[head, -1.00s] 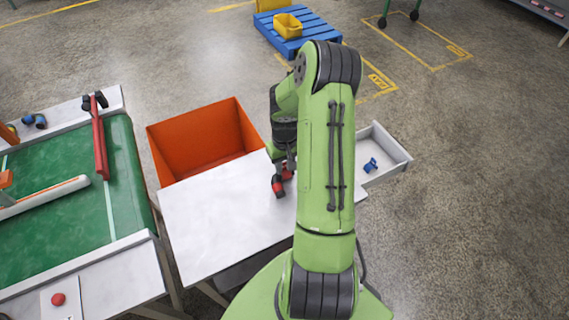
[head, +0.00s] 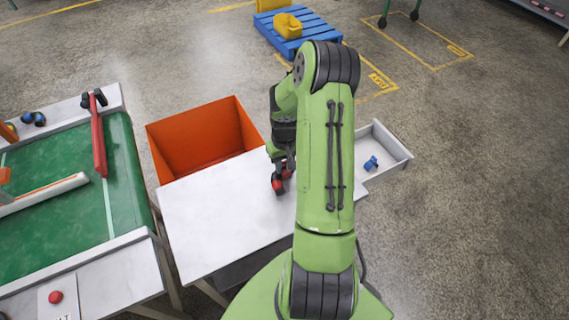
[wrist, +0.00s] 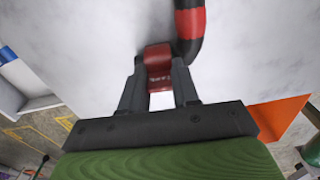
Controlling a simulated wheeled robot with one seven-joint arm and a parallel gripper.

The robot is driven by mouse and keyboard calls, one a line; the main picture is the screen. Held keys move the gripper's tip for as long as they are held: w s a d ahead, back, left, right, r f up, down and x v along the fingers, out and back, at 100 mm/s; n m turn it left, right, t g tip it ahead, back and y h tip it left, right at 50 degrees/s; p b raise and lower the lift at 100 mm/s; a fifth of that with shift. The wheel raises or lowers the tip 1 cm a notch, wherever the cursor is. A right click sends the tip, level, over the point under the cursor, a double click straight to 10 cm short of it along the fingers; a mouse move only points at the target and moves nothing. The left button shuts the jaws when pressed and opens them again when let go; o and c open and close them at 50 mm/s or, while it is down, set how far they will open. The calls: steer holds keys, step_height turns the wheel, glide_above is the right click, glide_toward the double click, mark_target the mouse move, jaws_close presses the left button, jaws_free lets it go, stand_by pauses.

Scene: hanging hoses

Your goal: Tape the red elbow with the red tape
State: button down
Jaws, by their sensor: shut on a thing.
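My gripper (wrist: 158,88) is shut on the red tape (wrist: 158,60), a small red piece with pale lettering held between the fingertips just above or on the white table. The red elbow (wrist: 190,28), a curved tube with red and black sections, lies on the table right beside the tape; its far end is cut off by the top edge of the wrist view. Whether tape and elbow touch is unclear. In the head view the elbow (head: 278,184) shows below my gripper, which my arm partly hides.
The white table (head: 220,215) is otherwise clear at left. An orange bin (head: 185,165) stands behind it. A grey tray (head: 400,163) with a blue piece (head: 371,163) is at right.

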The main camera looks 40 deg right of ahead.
steer(key=shift+s+a+f+b, duration=0.15)
steer(key=shift+s+f+b, duration=0.3)
steer(key=shift+f, duration=0.3)
steer(key=c, duration=0.8)
jaws_free()
steer(key=shift+s, duration=0.1)
steer(key=shift+o, duration=0.2)
steer(key=shift+r, duration=0.25)
step_height(320, 180, up, 17)
steer(key=p, duration=0.4)
steer(key=shift+w+d+f+p, duration=0.15)
steer(key=shift+w+d+p, duration=0.1)
steer(key=shift+p, duration=0.1)
